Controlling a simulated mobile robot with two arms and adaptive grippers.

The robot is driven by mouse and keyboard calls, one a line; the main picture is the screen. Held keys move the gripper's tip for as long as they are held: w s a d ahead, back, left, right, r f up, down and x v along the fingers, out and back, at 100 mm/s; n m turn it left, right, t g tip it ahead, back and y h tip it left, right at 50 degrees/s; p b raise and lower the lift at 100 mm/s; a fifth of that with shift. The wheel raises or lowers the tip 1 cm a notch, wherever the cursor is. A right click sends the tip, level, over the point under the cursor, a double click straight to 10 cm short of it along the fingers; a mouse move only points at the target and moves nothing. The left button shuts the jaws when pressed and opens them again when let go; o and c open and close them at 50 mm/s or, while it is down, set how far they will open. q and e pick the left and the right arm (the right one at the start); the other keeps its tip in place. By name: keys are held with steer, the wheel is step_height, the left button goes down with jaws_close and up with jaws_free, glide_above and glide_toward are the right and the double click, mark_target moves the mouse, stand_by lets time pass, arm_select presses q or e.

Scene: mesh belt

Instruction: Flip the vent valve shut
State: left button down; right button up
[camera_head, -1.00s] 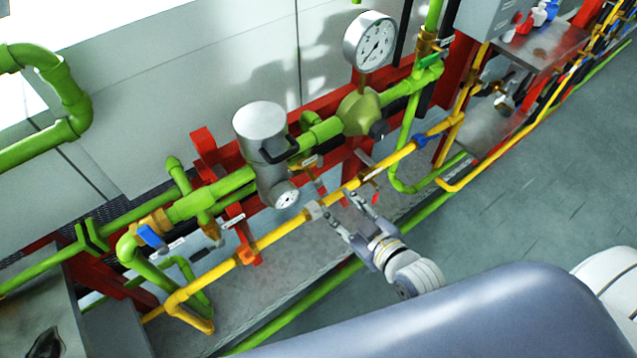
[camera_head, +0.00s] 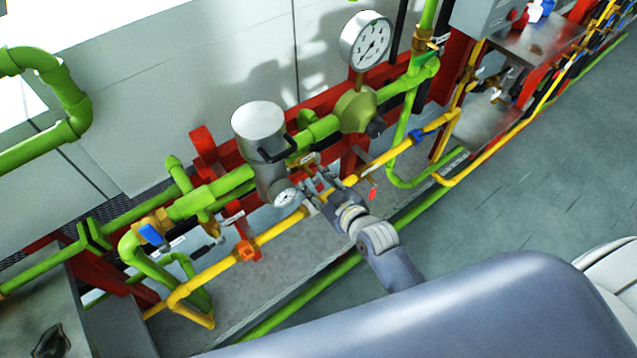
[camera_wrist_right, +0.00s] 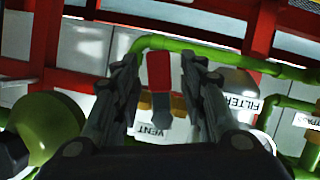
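In the right wrist view, the vent valve's red handle (camera_wrist_right: 159,70) with a grey lower end lies between my two fingers. Brass shows behind it, and a white VENT label (camera_wrist_right: 152,131) is just below. My right gripper (camera_wrist_right: 160,64) is open, with a finger on each side of the handle; I see gaps, and contact cannot be told. In the head view, my right gripper (camera_head: 314,180) reaches over the yellow pipe beside the grey filter housing (camera_head: 262,130). There the fingers largely hide the valve handle. My left gripper is not in view.
The yellow pipe (camera_head: 280,230) runs in front of the green pipework. A pressure gauge (camera_head: 366,40) and a green regulator (camera_head: 355,110) stand to the right. A FILTER label (camera_wrist_right: 242,104) hangs beside my fingers. Red frame bars stand behind. The floor (camera_head: 520,190) at right is clear.

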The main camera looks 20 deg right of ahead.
steer(key=shift+c, duration=0.3)
jaws_close()
steer(key=shift+a+r+m+y+p, duration=0.15)
steer(key=shift+m+y+p, duration=0.15)
steer(key=shift+p, duration=0.25)
steer(key=shift+s+a+m+g+y+p, duration=0.15)
steer(key=shift+m+g+y+p, duration=0.15)
steer(key=shift+m, duration=0.2)
steer(key=shift+a+f+m, duration=0.15)
steer(key=shift+f+m, duration=0.05)
steer(key=shift+m, duration=0.1)
steer(key=shift+o, duration=0.3)
jaws_free()
